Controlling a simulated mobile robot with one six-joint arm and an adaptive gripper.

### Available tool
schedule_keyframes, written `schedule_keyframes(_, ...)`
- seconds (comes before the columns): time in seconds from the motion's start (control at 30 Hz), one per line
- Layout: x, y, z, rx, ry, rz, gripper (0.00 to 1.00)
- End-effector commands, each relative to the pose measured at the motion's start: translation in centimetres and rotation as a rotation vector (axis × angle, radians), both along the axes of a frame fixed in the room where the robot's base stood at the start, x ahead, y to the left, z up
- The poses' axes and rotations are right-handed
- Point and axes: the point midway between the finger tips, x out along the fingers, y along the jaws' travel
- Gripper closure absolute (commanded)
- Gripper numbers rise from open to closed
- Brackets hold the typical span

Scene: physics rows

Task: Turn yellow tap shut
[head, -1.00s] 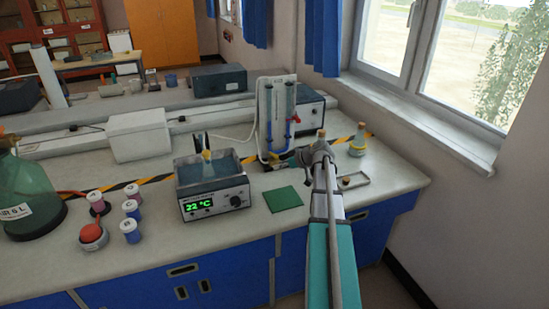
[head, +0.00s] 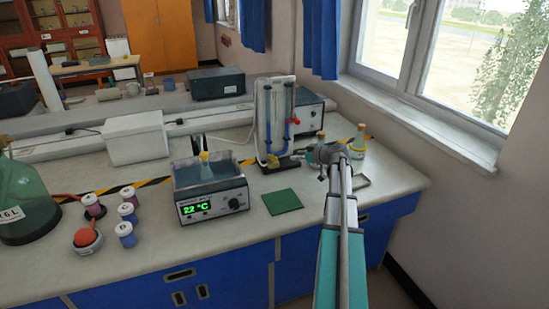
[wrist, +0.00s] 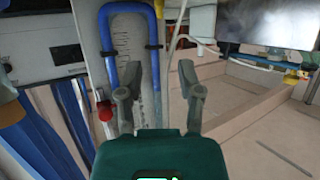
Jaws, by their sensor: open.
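A stand with blue tubing (head: 274,115) is upright on the bench in the head view. A red tap (head: 295,121) is on its right side. A small yellow part (head: 297,157), perhaps the yellow tap, shows low beside the stand; its handle position is too small to tell. In the wrist view the blue tubing (wrist: 110,60) and the red tap (wrist: 104,110) are left of my gripper (wrist: 159,75). My gripper is open, with nothing seen between its fingers. In the head view its tips are hard to make out near the stand's lower right.
A water bath (head: 209,190) reading 22 °C and a green mat (head: 283,201) are left of my arm. Bench room is free in front of the mat.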

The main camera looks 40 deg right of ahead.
Motion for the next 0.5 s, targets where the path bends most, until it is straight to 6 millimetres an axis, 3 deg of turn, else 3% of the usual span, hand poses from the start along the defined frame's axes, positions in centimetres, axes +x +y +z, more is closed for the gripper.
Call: schedule_keyframes(0.5,6.2,1.6,-2.9,0.0,0.0,0.001,0.53)
